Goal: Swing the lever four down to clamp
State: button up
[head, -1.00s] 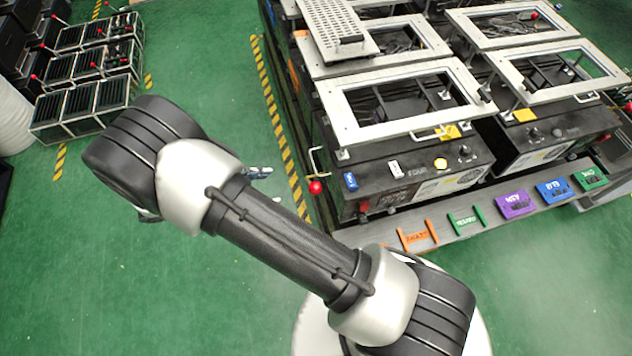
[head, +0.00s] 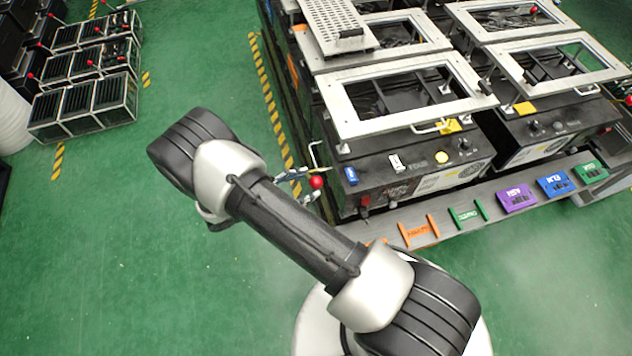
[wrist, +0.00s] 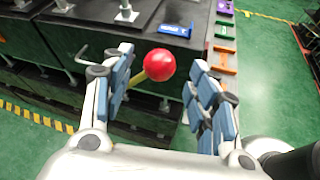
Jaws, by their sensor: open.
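The lever's red ball knob (head: 316,182) stands at the left front corner of the black fixture (head: 440,172) that bears the label FOUR. In the wrist view the red knob (wrist: 160,65) and its yellowish rod show between the fingers. My gripper (wrist: 160,95) is open, with blue-padded fingers on either side of the knob and no visible grip on it. In the head view my gripper (head: 300,185) is partly hidden behind my arm, close around the knob. The fixture's rectangular metal frame (head: 350,128) lies flat above its box.
A front ledge holds orange (head: 418,231), green (head: 468,215), purple (head: 516,199) and blue (head: 555,186) labelled pieces. A similar fixture (head: 545,140) stands to the right. Black racks (head: 85,100) stand at far left. The green floor at left and front is clear.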

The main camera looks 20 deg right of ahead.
aim_at(310, 184)
jog(key=x, duration=0.4)
jog(key=shift+w+d+f, duration=0.1)
jog(key=shift+d+f, duration=0.05)
jog(key=shift+d, duration=0.2)
grip_shut()
dwell(0.4)
